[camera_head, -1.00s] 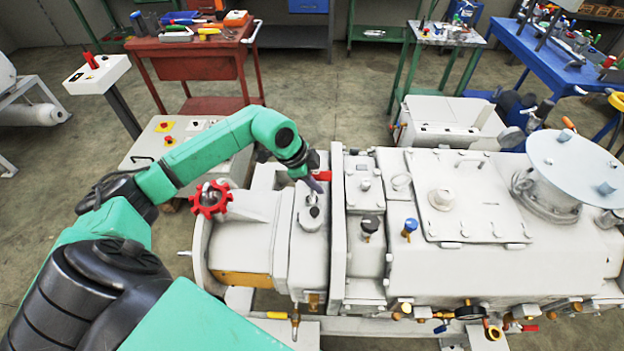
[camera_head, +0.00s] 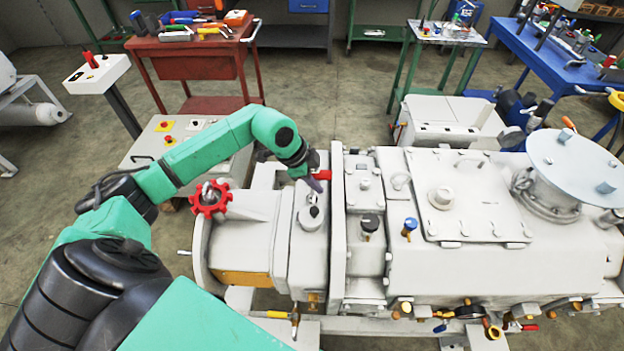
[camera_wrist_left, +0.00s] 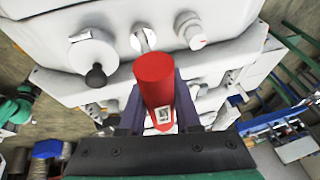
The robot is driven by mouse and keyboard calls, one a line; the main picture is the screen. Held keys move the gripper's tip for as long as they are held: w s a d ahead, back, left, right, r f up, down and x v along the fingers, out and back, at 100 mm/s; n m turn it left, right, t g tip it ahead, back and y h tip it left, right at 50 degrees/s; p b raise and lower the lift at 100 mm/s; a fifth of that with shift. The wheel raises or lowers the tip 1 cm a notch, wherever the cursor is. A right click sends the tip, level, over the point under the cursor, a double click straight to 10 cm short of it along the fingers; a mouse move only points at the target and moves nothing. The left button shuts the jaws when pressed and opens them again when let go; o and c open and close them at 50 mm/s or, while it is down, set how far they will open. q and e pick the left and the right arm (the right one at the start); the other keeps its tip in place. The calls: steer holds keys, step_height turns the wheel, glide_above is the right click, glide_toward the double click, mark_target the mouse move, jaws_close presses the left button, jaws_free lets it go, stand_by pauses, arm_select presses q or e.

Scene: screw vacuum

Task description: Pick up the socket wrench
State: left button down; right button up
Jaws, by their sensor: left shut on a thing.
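My left gripper (camera_head: 316,184) is over the left part of the white vacuum machine (camera_head: 470,270), just left of its upright flange. In the left wrist view, its two dark fingers (camera_wrist_left: 155,108) are shut on a red cylinder (camera_wrist_left: 154,80), which looks like the socket wrench's handle. The cylinder has a small pale rectangular mark on its near end. A bit of red (camera_head: 323,175) also shows beside the gripper in the head view. The rest of the wrench is hidden, and I cannot tell whether it touches the machine. My right gripper is not in view.
A red handwheel (camera_head: 210,199) stands left of the gripper. A dark-topped knob (camera_head: 369,225) and a blue-topped valve (camera_head: 409,229) rise from the machine to the right.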

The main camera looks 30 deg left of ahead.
arm_select(q)
steer(key=shift+r, duration=0.15)
stand_by(0.5)
step_height(320, 180, up, 20)
steer(key=b, duration=0.2)
